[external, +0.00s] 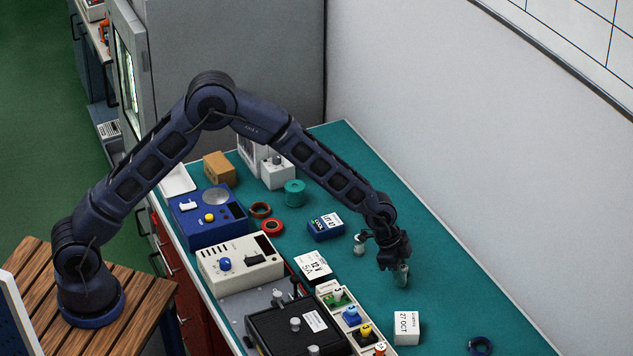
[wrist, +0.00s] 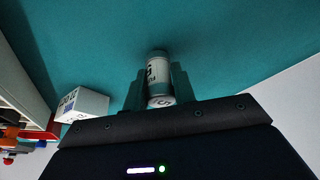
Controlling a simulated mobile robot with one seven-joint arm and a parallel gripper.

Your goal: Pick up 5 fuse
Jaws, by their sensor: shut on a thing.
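The 5 fuse (wrist: 158,68) is a small cylinder with a pale, grey-green body and a dark "5" marking. In the wrist view it stands between the two fingers of my gripper (wrist: 157,88), which are shut on it. In the external view my gripper (external: 400,268) points down over the green mat, with the fuse (external: 402,277) showing at its tips. I cannot tell whether the fuse touches the mat. Another small cylinder (external: 359,244) stands on the mat, just left of my gripper.
A white date box (external: 406,328) stands in front of my gripper; it also shows in the wrist view (wrist: 83,104). The mat (external: 450,290) is clear to the right.

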